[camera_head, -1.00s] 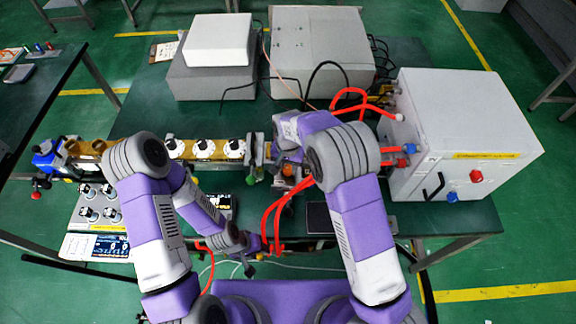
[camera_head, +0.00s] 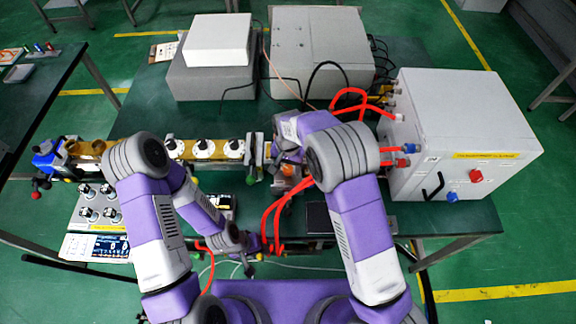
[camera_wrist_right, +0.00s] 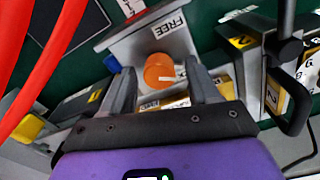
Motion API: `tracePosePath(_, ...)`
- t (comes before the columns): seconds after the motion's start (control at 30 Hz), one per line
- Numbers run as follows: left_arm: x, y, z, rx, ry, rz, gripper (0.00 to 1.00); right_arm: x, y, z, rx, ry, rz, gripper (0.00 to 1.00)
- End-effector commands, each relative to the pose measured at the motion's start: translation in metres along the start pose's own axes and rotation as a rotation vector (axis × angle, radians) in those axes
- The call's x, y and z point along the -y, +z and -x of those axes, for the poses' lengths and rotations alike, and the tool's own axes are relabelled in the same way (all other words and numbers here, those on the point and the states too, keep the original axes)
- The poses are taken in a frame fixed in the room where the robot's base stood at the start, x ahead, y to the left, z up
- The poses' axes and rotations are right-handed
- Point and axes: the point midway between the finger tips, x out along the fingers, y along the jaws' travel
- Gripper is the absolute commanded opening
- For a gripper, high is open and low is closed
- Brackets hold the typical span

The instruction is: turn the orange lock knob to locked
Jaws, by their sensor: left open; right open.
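The orange lock knob (camera_wrist_right: 158,67) is a round cap with a white pointer mark, on a light grey plate (camera_wrist_right: 146,44) lettered FREE in the right wrist view. My right gripper (camera_wrist_right: 161,80) is open, with one finger on each side of the knob's near part. I cannot tell whether either finger touches it. The pointer points roughly right in this view. My left gripper (camera_head: 247,250) is open and empty, low at the table's front edge, away from the knob.
Red hoses (camera_head: 272,222) run close to my right gripper and up to the white cabinet (camera_head: 470,115) at right. A black handle-like frame (camera_wrist_right: 288,85) stands right of the knob. A brass waveguide (camera_head: 190,149) with white-capped knobs lies left.

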Motion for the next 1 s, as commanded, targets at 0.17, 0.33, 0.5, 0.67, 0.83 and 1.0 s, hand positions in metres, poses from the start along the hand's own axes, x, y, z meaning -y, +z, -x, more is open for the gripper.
tracePosePath(0.17, -0.001, 0.0, 0.002, 0.0, 0.0, 0.0, 0.43, 0.001, 0.0, 0.016, -0.002, -0.002, 0.001, 0.6)
tracePosePath(0.33, -0.002, 0.0, 0.004, 0.0, 0.0, 0.0, 0.43, 0.001, -0.001, 0.046, -0.002, -0.003, 0.0, 0.6)
tracePosePath(0.5, -0.002, 0.0, 0.006, 0.0, 0.0, 0.0, 0.43, 0.001, -0.001, 0.068, -0.002, -0.002, 0.001, 0.6)
tracePosePath(0.67, -0.002, 0.0, 0.006, 0.0, 0.0, 0.0, 0.43, 0.0, 0.0, 0.076, -0.001, -0.001, 0.0, 0.6)
tracePosePath(0.83, -0.002, 0.0, 0.006, 0.0, 0.0, 0.0, 0.43, 0.0, 0.0, 0.076, -0.001, 0.0, 0.0, 0.6)
tracePosePath(1.0, -0.002, 0.0, 0.006, 0.0, 0.0, 0.0, 0.43, 0.0, 0.0, 0.076, -0.001, 0.0, 0.0, 0.6)
